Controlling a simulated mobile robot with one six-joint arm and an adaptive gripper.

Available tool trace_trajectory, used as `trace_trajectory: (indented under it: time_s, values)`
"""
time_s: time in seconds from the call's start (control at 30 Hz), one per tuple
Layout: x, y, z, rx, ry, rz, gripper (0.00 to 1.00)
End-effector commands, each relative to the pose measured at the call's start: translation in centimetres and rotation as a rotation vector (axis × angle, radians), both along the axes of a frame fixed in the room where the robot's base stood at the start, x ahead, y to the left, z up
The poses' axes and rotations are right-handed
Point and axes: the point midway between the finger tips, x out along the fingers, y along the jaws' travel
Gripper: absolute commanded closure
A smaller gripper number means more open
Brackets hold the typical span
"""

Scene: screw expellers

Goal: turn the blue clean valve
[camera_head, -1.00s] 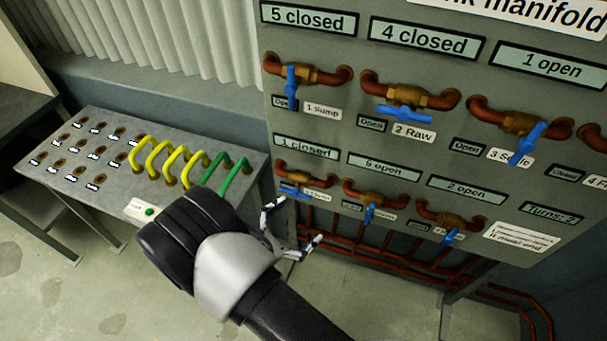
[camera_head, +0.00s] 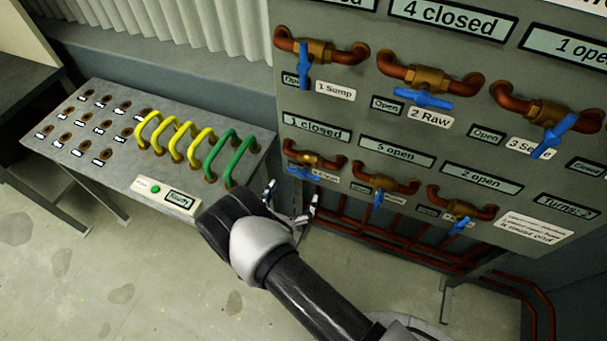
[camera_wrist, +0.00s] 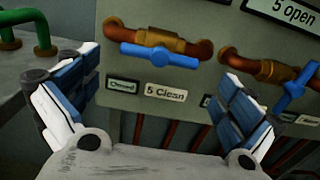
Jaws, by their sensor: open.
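The clean valve is the lower-left one on the manifold panel, with a blue handle (camera_head: 303,173) on a brass body and copper pipe. In the wrist view its blue handle (camera_wrist: 160,55) lies nearly level, above the label "5 Clean" (camera_wrist: 165,93) and a small plate reading "Closed" (camera_wrist: 123,86). My gripper (camera_head: 291,193) is just below and left of this valve in the head view. In the wrist view my gripper (camera_wrist: 155,100) has its fingers spread wide with nothing between them. The handle shows beyond and above the gap between the fingers, seemingly apart from them.
Neighbouring valves with blue handles (camera_head: 379,198) sit to the right and above (camera_head: 305,66). A bench (camera_head: 100,170) with yellow and green hoops (camera_head: 222,150) stands left of the gripper. Copper pipes (camera_head: 400,237) run under the panel. Open floor (camera_head: 150,270) lies in front.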

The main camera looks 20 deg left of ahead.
Motion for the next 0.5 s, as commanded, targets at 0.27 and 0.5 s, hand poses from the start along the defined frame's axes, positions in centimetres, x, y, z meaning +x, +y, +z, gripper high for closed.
trace_trajectory:
  time_s: [0.27, 0.5]
  values:
    - [5.4, -0.5, -0.1, 0.002, -0.001, -0.003, 0.00]
    - [7.3, -0.6, 0.0, 0.000, 0.000, -0.001, 0.00]
